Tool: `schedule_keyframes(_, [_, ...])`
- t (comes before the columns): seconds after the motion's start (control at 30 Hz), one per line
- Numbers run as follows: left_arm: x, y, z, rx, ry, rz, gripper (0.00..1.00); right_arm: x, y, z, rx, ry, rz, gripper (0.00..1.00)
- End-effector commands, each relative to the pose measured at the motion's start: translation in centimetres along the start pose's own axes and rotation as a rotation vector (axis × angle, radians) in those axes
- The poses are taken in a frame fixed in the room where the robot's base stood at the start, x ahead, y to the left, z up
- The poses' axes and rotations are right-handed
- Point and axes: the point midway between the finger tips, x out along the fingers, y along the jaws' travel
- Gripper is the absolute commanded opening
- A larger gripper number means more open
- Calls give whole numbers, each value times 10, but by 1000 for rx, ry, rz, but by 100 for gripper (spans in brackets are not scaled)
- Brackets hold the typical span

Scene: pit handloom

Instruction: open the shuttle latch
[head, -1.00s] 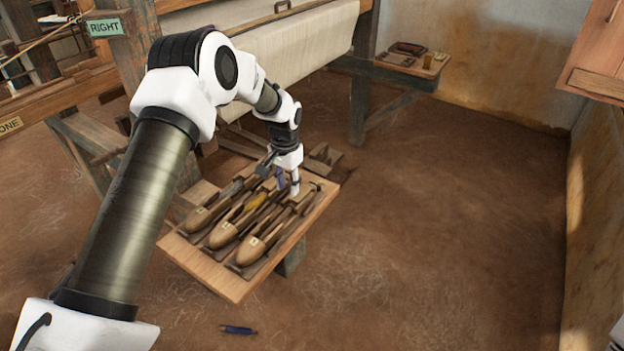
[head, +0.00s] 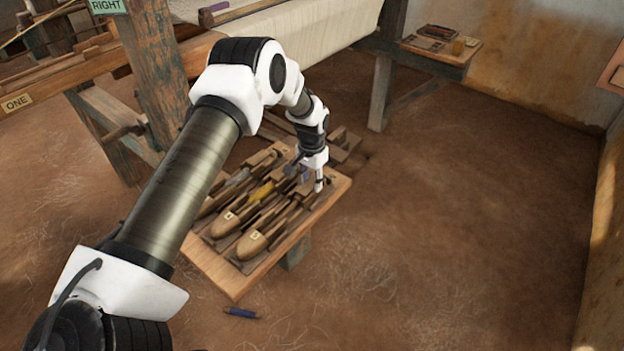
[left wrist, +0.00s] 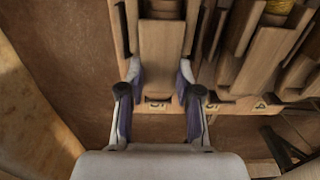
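Three wooden boat-shaped shuttles lie side by side on a wooden board; the nearest shuttle (head: 254,243) is at the board's right, and the middle shuttle (head: 226,222) holds yellow thread. My left gripper (head: 312,181) points down over the far right part of the board (head: 222,274). In the left wrist view, the fingers of my left gripper (left wrist: 159,80) are apart, one on each side of a flat wooden piece (left wrist: 163,50). Whether they touch it is unclear. I cannot make out the latch clearly. My right gripper is not in view.
The loom's wooden post (head: 158,75) and pale cloth roll (head: 300,28) stand behind the board. A small side table (head: 460,55) with tools is at the back right. A blue pen-like object (head: 241,313) lies on the floor. The floor at right is clear.

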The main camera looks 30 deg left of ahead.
Motion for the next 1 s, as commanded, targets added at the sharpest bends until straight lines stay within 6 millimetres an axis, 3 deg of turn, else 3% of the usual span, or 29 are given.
schedule_keyframes(0.1, [0, 0, 0, 0, 0, 0, 34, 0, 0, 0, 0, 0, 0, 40])
schedule_keyframes(0.2, [0, 0, 0, 0, 0, 0, 0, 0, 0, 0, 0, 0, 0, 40])
schedule_keyframes(0.67, [0, 0, 0, -33, -1, 0, 0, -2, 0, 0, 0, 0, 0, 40])
schedule_keyframes(1.0, [-1, 1, 1, -223, -2, 0, 0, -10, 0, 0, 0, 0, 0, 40])
